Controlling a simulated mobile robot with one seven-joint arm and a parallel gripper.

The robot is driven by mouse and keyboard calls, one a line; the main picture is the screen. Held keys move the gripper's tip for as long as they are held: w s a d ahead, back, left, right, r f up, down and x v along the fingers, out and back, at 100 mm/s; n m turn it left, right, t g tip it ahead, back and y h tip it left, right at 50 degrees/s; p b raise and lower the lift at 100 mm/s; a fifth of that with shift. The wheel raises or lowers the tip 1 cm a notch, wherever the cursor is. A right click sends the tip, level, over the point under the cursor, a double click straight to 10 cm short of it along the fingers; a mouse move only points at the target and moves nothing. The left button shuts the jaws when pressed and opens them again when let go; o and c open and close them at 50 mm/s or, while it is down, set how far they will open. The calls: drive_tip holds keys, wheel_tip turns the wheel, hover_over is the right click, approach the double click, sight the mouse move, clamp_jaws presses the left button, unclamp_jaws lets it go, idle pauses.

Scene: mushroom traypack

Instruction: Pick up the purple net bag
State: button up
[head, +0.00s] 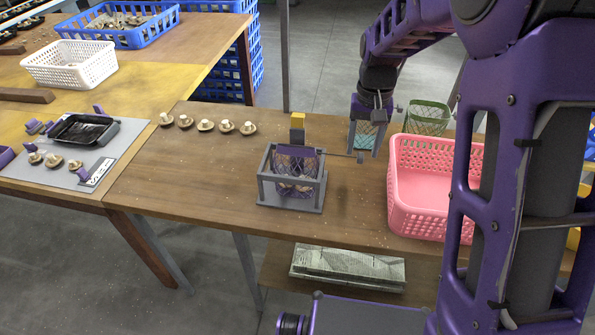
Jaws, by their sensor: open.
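The purple net bag (294,181) sits upright inside a small grey frame stand (290,208) in the middle of the wooden table. Its mesh shows behind the stand's bars, with pale brown shapes inside it. My gripper (365,152) points down to the right of the stand, apart from the bag. Its jaws are open. Teal mesh (367,135) shows between the fingers; I cannot tell whether it is between them or behind them.
A pink basket (405,218) stands right of the stand, with a green net bag (428,118) behind it. Several mushrooms (206,125) lie in a row at the back left. A black tray (85,130) lies on a grey mat. The table's front left is clear.

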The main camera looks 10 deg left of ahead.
wheel_tip(320, 180, down, 6)
drive_tip(key=b, duration=0.1)
drive_tip(key=shift+f, duration=0.15)
drive_tip(key=shift+c, duration=0.2)
clamp_jaws()
idle(1.4)
